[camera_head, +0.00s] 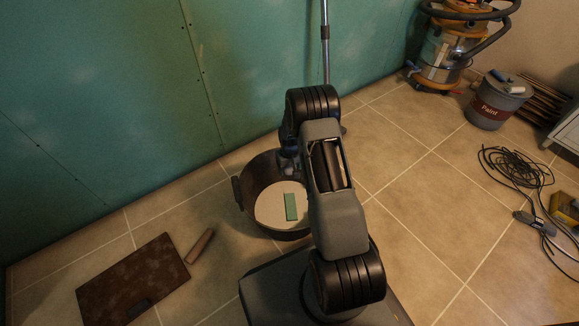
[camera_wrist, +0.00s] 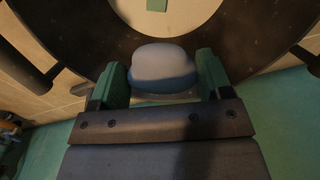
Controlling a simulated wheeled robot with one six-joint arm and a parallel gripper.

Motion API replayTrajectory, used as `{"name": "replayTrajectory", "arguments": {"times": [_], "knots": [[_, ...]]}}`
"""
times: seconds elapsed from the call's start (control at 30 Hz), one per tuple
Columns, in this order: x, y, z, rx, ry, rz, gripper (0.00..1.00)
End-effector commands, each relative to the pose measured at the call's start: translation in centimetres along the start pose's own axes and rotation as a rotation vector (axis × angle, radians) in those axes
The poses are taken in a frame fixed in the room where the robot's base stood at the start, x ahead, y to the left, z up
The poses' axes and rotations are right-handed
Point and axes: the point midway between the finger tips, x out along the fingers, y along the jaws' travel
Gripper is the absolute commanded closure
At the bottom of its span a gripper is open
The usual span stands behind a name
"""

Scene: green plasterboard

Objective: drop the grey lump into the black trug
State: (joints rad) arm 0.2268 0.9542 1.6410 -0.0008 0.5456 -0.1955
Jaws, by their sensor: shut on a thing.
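The black trug (camera_head: 251,178) stands on the tiled floor near the green wall. It holds a pale round layer with a green strip (camera_head: 291,206) on it. My gripper (camera_wrist: 162,78) is shut on the grey lump (camera_wrist: 165,66), a smooth rounded piece between its green fingers in the wrist view. Behind the lump in that view is the dark inside of the trug (camera_wrist: 268,45), so my gripper is over or in it; the exact height is unclear. In the head view my arm hides most of the gripper and the lump.
A brown board (camera_head: 140,280) and a small tan roll (camera_head: 200,246) lie left of the trug. A metal pole (camera_head: 325,45) leans near the wall. A vacuum (camera_head: 445,50), a paint bucket (camera_head: 497,102) and a coiled cable (camera_head: 515,165) are at the right. Floor between is clear.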

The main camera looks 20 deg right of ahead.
Motion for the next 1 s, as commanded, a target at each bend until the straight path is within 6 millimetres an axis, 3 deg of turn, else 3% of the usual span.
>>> {"name": "replayTrajectory", "arguments": {"times": [0.1, 0.13, 0.4, 0.73, 1.0], "knots": [[-0.1, 0.0, 0.0, 0.0, 0.001, 0.0, 0.55], [-0.1, 0.0, 0.0, 0.0, 0.0, 0.0, 0.25], [-0.1, 0.0, 0.0, 0.0, 0.0, 0.0, 0.0], [-0.9, 0.0, 0.0, 0.0, 0.0, 0.0, 0.0], [-6.2, 0.0, -0.1, 0.0, 0.003, 0.001, 0.0]]}}
